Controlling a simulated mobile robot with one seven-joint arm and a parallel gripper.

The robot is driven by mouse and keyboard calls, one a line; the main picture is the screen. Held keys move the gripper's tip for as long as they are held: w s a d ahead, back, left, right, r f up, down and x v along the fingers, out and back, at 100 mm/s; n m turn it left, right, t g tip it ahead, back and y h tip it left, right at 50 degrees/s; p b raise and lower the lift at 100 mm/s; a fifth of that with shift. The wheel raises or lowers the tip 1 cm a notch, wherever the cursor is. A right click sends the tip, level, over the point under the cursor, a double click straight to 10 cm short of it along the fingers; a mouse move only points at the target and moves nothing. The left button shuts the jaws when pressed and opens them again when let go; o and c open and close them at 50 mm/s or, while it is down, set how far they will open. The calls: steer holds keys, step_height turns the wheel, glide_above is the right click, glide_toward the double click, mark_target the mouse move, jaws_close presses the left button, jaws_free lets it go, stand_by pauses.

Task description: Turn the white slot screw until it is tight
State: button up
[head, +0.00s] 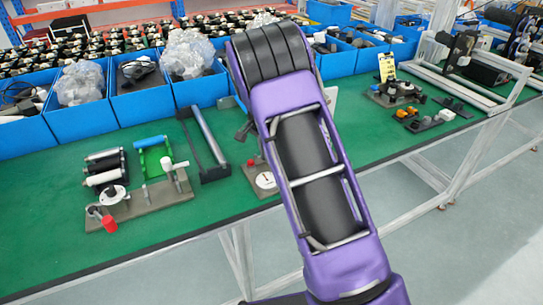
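I cannot clearly make out a slot screw. A white round piece (112,194) with a darker centre sits on a brown base plate (150,203) at the left of the green table, and a white disc (266,181) lies on a small plate close to the left side of my arm. Both are too small to tell whether either has a slot. My purple arm (335,262) rises through the middle of the head view and hides part of the table. My gripper does not show, so its state and its distance from the white pieces cannot be seen.
A red cap (109,224), white-and-black rollers (104,168) and a green frame (153,157) stand at the left. A dark bracket with a grey bar (208,135) lies between them and my arm. Blue bins (80,116) line the back. Green table (60,245) is bare at front left.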

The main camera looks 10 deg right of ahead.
steer(key=shift+o, duration=0.8)
steer(key=d+n, duration=0.1)
steer(key=d, duration=0.1)
steer(key=shift+d+r, duration=0.15)
steer(key=shift+d, duration=0.15)
steer(key=shift+s+d+n+b, duration=0.2)
steer(key=shift+n+b, duration=0.15)
steer(key=shift+n, duration=0.45)
steer(key=n, duration=0.3)
steer(key=shift+d+n+t+b, duration=0.15)
steer(key=shift+n+t+b, duration=0.15)
steer(key=shift+n+b, duration=0.1)
steer(key=shift+s+n+y, duration=0.25)
steer(key=shift+n+y, duration=0.05)
steer(key=shift+n, duration=0.2)
steer(key=n, duration=0.4)
steer(key=shift+w+y, duration=0.15)
steer(key=shift+y, duration=0.15)
steer(key=n, duration=0.4)
steer(key=n+y, duration=0.1)
steer(key=n, duration=0.1)
steer(key=shift+w+d+p, duration=0.1)
steer(key=shift+w+p, duration=0.2)
steer(key=shift+p, duration=0.1)
steer(key=shift+s+a, duration=0.2)
steer(key=shift+a, duration=0.1)
